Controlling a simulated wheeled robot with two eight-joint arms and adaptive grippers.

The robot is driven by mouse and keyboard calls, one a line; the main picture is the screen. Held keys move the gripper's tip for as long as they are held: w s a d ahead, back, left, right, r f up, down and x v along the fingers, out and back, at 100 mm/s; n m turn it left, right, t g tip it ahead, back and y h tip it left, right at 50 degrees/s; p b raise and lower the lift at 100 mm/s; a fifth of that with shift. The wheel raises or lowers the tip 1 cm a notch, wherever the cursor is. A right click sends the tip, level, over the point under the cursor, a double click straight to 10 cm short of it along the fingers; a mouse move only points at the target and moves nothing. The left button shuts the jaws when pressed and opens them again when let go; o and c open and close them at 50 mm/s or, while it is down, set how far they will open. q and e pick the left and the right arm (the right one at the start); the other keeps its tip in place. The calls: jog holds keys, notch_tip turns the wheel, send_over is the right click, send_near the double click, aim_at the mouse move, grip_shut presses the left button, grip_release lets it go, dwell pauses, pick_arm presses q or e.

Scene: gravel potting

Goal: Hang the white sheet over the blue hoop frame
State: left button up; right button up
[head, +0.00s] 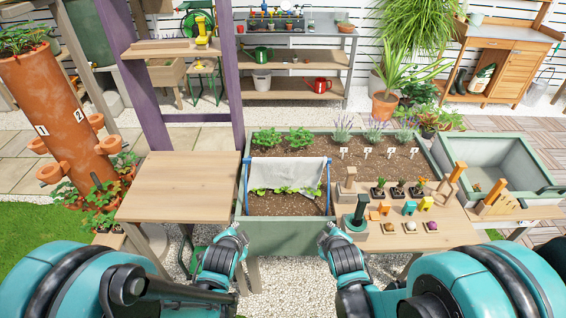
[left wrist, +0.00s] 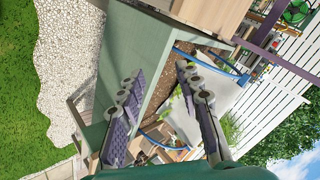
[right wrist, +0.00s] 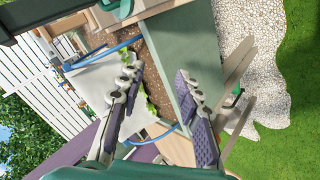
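The white sheet (head: 288,170) hangs over the blue hoop frame (head: 328,186) in the planter, its lower edge just above a row of green seedlings (head: 287,190). The sheet also shows in the left wrist view (left wrist: 226,92) and in the right wrist view (right wrist: 97,83). My left gripper (head: 236,232) is open and empty in front of the planter's front wall, below and left of the sheet. My right gripper (head: 330,232) is open and empty on the right side of the same wall. Neither gripper touches the sheet. The sheet's far side is hidden.
The green planter box (head: 287,238) stands in the middle. A bare wooden table (head: 180,185) is at its left. A wooden bench (head: 440,237) at its right holds blocks, small plants and a dark green tool. A terracotta tower planter (head: 62,125) stands at far left.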

pick_arm(q)
jog(key=shift+r, duration=0.1)
pick_arm(e)
jog(key=shift+r, duration=0.1)
